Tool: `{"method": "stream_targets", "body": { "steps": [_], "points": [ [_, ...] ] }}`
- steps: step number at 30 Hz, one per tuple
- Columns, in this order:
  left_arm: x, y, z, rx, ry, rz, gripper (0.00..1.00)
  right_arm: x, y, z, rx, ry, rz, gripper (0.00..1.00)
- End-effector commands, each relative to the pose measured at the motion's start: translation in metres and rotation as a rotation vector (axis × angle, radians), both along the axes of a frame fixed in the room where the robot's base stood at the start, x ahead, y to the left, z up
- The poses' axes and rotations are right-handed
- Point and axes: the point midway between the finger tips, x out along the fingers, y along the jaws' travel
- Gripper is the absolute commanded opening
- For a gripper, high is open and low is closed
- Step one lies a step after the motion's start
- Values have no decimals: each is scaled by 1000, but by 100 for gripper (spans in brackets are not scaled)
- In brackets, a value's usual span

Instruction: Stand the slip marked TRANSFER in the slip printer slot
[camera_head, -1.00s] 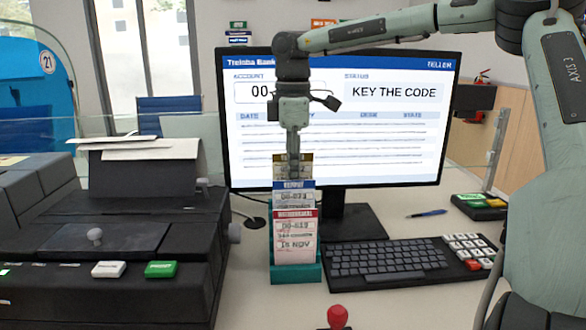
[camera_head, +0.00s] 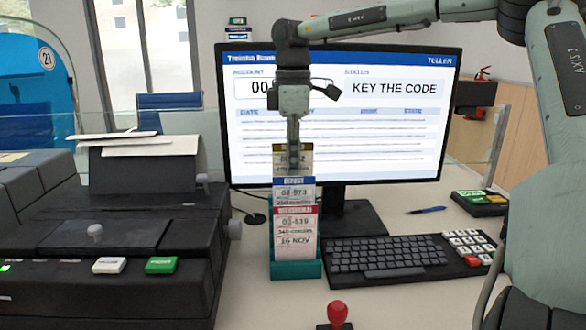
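A teal slip holder (camera_head: 296,270) stands on the counter in front of the monitor with slips in it, one behind another. The front slip (camera_head: 296,232) has a red header, and a blue-headed slip (camera_head: 293,188) shows behind it. A gold-headed slip (camera_head: 306,158) is rearmost and highest; its marking is not readable, so I cannot confirm TRANSFER. My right gripper (camera_head: 293,165) points down, its fingers seen edge-on over the gold-headed slip, and appears shut on it. The dark machine at left, apparently the slip printer (camera_head: 130,205), shows no clear slot. My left gripper is not in view.
The monitor (camera_head: 400,130) stands behind the holder. A keyboard (camera_head: 385,256) lies to its right and a red-knobbed stamp (camera_head: 338,312) in front. White papers (camera_head: 140,148) stick out atop the dark machine. A narrow strip of counter is clear between machine and holder.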

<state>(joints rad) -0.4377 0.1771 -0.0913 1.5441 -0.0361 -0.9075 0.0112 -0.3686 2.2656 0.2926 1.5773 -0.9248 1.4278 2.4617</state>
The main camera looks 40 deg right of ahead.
Motion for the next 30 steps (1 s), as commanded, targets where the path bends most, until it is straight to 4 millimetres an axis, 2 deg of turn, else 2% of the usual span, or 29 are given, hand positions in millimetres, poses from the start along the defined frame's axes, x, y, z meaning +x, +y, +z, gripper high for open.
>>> {"method": "stream_targets", "body": {
  "steps": [30],
  "points": [
    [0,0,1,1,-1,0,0,0,0,51,-1,-1,1,0]
  ]
}}
